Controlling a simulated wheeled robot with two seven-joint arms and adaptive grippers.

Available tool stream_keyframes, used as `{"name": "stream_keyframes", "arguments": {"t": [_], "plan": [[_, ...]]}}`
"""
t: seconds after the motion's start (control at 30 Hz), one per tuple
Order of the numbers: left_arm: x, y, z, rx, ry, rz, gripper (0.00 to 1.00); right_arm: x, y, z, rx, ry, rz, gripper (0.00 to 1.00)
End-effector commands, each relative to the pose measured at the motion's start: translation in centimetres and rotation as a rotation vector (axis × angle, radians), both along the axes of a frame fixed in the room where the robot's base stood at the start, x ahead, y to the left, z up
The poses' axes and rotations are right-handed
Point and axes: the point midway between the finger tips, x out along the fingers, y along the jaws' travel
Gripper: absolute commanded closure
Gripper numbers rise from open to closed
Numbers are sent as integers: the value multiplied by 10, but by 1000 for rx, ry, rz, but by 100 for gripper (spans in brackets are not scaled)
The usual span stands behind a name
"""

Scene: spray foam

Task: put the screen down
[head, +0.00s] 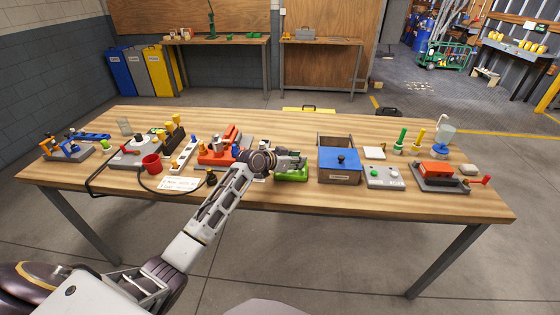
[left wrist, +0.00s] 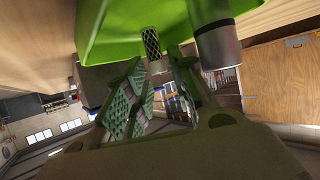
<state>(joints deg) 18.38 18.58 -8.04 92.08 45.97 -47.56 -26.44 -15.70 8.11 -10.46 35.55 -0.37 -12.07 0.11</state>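My left gripper (head: 290,160) reaches in over the middle of the table, just above a green block-like base (head: 292,175). In the left wrist view its two padded fingers (left wrist: 160,85) stand apart with a gap between them. A small knurled post (left wrist: 152,42) shows just beyond the fingertips, against the green base (left wrist: 120,30). A grey and black cylinder (left wrist: 216,45) stands beside it, to the right. I see no clear grip on the post. No part can be surely told as the screen. My right gripper is not in view.
The wooden table (head: 420,205) is crowded. A blue-topped box (head: 338,160) and a grey control box (head: 384,177) stand to the right. The front edge is mostly clear.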

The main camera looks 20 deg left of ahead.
Motion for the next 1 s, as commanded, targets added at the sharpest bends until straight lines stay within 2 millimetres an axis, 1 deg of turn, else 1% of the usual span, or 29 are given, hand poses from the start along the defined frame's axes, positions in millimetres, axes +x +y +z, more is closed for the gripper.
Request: {"name": "stream_keyframes", "arguments": {"t": [0.27,0.7,0.87,1.0], "plan": [[-21,12,10,3,1,-1,75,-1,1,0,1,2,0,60],[-60,33,31,4,1,0,75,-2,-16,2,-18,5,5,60],[-74,41,39,3,1,-1,75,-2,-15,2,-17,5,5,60],[-83,45,44,3,1,-1,75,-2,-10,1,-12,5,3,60]]}}
